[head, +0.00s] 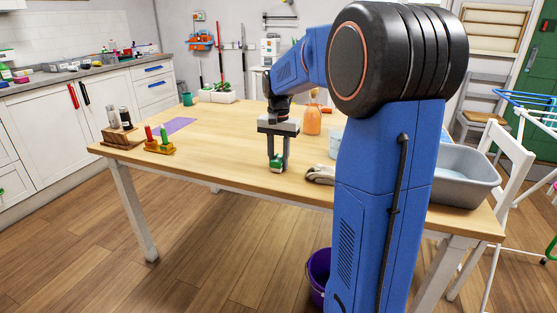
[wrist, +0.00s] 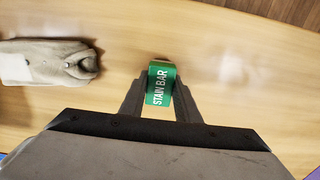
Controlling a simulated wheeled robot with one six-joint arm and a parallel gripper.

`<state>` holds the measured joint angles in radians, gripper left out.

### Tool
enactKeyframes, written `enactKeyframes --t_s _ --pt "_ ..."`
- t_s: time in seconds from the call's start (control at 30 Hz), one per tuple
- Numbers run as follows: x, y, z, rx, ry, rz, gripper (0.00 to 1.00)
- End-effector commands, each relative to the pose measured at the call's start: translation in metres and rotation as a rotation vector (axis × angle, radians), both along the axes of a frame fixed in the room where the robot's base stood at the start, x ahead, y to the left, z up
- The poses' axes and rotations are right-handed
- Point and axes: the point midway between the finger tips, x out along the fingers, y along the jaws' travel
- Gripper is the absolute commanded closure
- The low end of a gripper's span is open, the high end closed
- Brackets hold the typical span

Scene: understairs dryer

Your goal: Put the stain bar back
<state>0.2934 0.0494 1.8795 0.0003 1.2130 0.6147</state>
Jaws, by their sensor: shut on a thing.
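My gripper (head: 278,166) points down over the front part of the wooden table (head: 225,150). It is shut on the stain bar (head: 277,188), a small green block with white lettering.
A grey-beige glove (wrist: 48,62) lies beside the gripper. An orange bottle (head: 312,120), a grey basin (head: 463,178), a small wooden stand with red and green items (head: 160,147), a purple mat (head: 175,127) and a wooden rack (head: 122,138) are on the table. The left-middle tabletop is clear.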

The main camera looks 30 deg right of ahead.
Motion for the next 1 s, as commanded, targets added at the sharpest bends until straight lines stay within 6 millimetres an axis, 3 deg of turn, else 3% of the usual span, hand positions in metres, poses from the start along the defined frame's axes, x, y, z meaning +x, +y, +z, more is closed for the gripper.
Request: enactKeyframes --t_s 0.07,0.1,0.17,0.57,0.77,1.0 --pt "0.000 0.000 -0.002 0.001 0.001 0.000 0.95" --pt "0.000 0.000 -0.002 0.001 0.001 0.000 0.66" --pt "0.000 0.000 -0.002 0.000 0.000 0.000 0.52" --pt "0.000 0.000 0.003 0.000 -0.001 0.000 0.52" --pt "0.001 0.000 0.031 -0.001 -0.002 0.000 0.52" --pt "0.001 0.000 0.078 -0.001 -0.002 0.000 0.52"
